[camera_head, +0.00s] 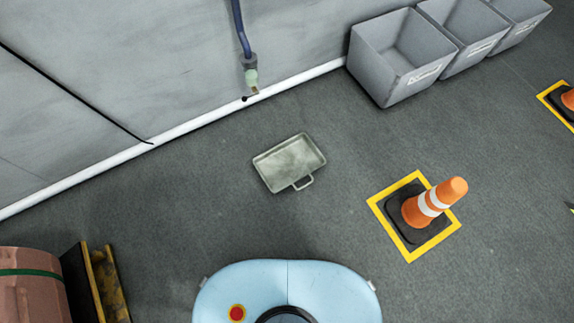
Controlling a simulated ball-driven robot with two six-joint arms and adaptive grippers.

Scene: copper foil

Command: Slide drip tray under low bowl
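The drip tray (288,160) is a shallow, greyish-green rectangular pan lying flat on the floor, set slightly askew. Its loop handle (304,183) is on the near side, toward my base. A pale green translucent piece (251,77), which may be the low bowl, hangs at the lower end of a blue pipe by the wall. It has a brass-coloured tip. The tray is on the floor below and right of it in the picture, apart from it. Neither of my grippers is in view.
Grey open bins (390,75) stand along the wall at upper right. An orange-white cone (428,205) stands in a yellow-marked square right of the tray. A copper-coloured roll (30,290) lies at lower left beside a yellow-black stand (105,285). Floor between tray and wall is clear.

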